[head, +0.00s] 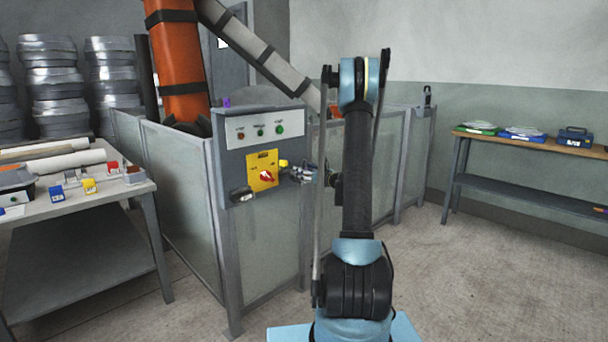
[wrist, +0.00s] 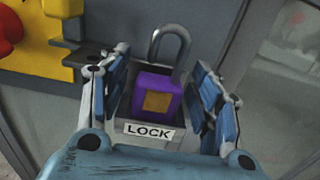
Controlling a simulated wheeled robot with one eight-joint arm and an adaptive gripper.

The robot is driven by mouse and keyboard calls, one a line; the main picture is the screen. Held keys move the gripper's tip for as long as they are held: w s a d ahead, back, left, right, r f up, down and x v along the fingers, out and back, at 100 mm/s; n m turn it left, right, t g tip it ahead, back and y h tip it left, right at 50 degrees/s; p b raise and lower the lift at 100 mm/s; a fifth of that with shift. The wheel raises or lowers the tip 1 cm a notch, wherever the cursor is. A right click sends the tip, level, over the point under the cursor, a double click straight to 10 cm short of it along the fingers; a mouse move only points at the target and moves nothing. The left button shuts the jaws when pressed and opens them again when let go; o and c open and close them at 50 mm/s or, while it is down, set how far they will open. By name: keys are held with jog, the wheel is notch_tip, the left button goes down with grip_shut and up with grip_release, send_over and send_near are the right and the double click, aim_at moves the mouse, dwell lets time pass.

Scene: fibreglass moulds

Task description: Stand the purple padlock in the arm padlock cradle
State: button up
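The purple padlock (wrist: 157,98) stands upright with its grey shackle up, in a grey holder just behind a white LOCK label (wrist: 149,131). I take this holder (wrist: 128,112) to be the padlock cradle. My gripper (wrist: 163,95) is open, with one blue-padded finger on each side of the padlock and a visible gap on both sides.
A yellow plate with a red switch (head: 266,176) is left of my gripper. A dark holder (head: 242,195) juts from the box. Grey fence panels (head: 180,210) surround the orange machine (head: 180,60). A left table (head: 80,210) holds several small coloured padlocks. Floor at right is clear.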

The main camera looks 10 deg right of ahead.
jog(key=shift+s+d, duration=0.1)
jog(key=v, duration=1.1)
jog(key=shift+s+d, duration=0.25)
jog(key=s+a+r+n+g+h, duration=0.15)
jog(key=s+a+n+g, duration=0.25)
jog(key=s+a+n, duration=0.5)
jog(key=s+a+n+g+h, duration=0.2)
jog(key=s+a+n+g, duration=0.3)
jog(key=s, duration=0.7)
jog(key=s+d+f+n+g+h, duration=0.1)
jog(key=s+d+f+n+h, duration=0.1)
jog(key=s+n, duration=0.3)
jog(key=s+d+f+n+g+h, duration=0.1)
jog(key=s+n, duration=0.4)
jog(key=s, duration=0.7)
jog(key=s+d+f+n+g+h, duration=0.1)
jog(key=s+d+f+n+h, duration=0.3)
jog(key=s, duration=0.5)
jog(key=shift+d+f+n, duration=0.25)
jog(key=shift+f+n, duration=0.25)
jog(key=shift+f, duration=0.15)
